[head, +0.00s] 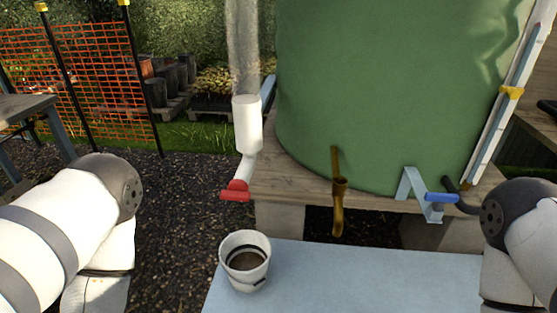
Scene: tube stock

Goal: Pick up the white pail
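The white pail (232,270) stands upright near the left corner of a pale blue tabletop (370,280), in the lower middle of the head view. Its open top faces up and shows a dark ring and something brownish inside. A small dark mark is low on its front right side. Nothing is touching it. Parts of my two arms show at the lower left and lower right edges, both well apart from the pail. Neither gripper shows in this view.
A large green tank (390,90) stands on a wooden platform (300,188) behind the table. A white pipe with a red handle (236,191) hangs above and behind the pail. A brown spout (339,205) and a blue handle (441,198) are farther right. The tabletop right of the pail is clear.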

